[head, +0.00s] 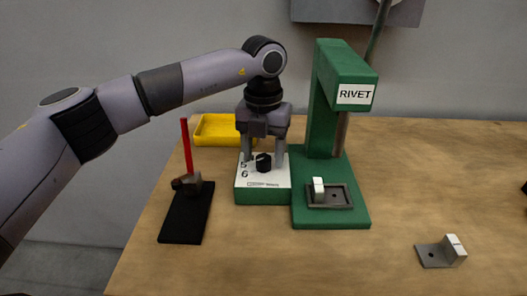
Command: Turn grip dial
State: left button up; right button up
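The black grip dial (263,162) sits on the white-topped green control box (263,195), left of the green rivet press (331,130). Numbers 5 and 6 show on the left of the box's top. My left gripper (263,160) points down over the box. Its two fingers stand apart, one to each side of the dial, with gaps visible between them and the dial. I cannot tell whether the fingertips touch the box's top. My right gripper is out of view.
A yellow tray (213,142) lies behind the box. A small bracket (319,190) sits in the press fixture (343,203). Another bracket (433,256) lies front right. The table's right side is mostly clear.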

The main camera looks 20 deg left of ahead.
aim_at(263, 159)
pick_arm(q)
jog(key=shift+r, duration=3.55)
jog(key=shift+s, duration=0.15)
